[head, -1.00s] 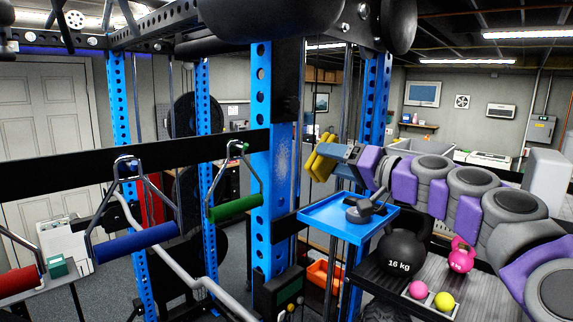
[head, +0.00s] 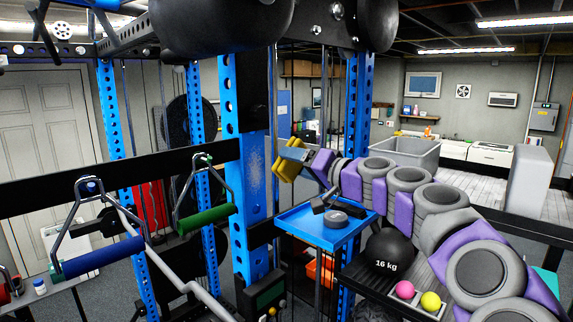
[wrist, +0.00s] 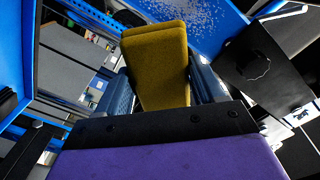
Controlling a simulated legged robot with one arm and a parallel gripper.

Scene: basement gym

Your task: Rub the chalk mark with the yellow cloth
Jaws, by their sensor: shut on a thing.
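The yellow cloth (head: 284,165) is a thick folded pad, gripped between the fingers of my gripper (head: 296,153). In the wrist view the cloth (wrist: 155,68) sticks out ahead between the blue-grey fingers of the gripper (wrist: 163,88). The chalk mark (head: 256,163) is a pale speckled patch on the wide blue rack post, just left of the cloth in the head view. It also shows as white specks (wrist: 197,20) at the top of the wrist view, beyond the cloth. Cloth and mark look apart; the exact gap is unclear.
A blue tray (head: 300,232) with a dark grey weight sits below my gripper. A black 16 kg kettlebell (head: 389,250), a pink ball (head: 405,290) and a yellow ball (head: 431,301) are below my arm. Cable handles, one green (head: 206,219), one blue (head: 103,257), hang left.

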